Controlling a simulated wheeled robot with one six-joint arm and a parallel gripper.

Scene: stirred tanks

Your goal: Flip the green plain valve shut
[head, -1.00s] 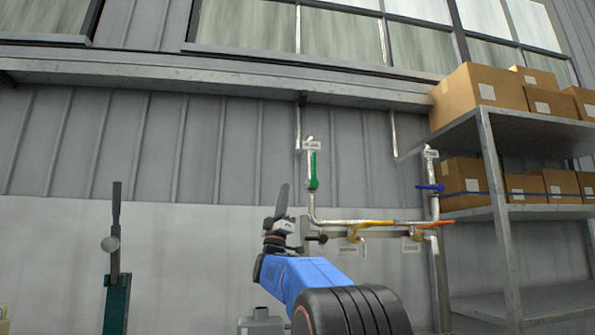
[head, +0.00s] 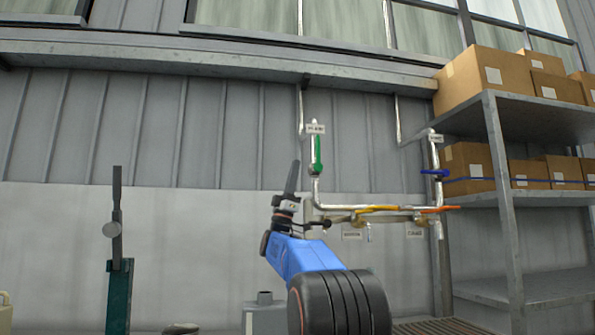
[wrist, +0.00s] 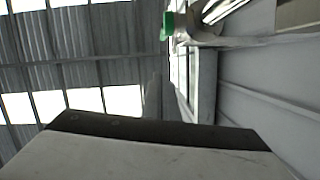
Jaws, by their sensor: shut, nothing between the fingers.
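The green valve handle (head: 318,153) stands upright, in line with the left vertical pipe below a small white label (head: 316,128). In the wrist view a green piece of it (wrist: 168,26) shows at the top, beside a pale metal pipe (wrist: 205,32). My gripper (head: 293,166) points upward just left of the valve in the head view. Its fingers look closed together, with nothing held. I see a gap in the picture between the gripper and the green handle; the depth between them is hard to tell.
A blue handle (head: 434,173) is on the right pipe. A yellow handle (head: 378,208) and an orange handle (head: 440,209) lie along the lower pipe. A shelf rack (head: 505,190) with cardboard boxes (head: 490,80) stands at right.

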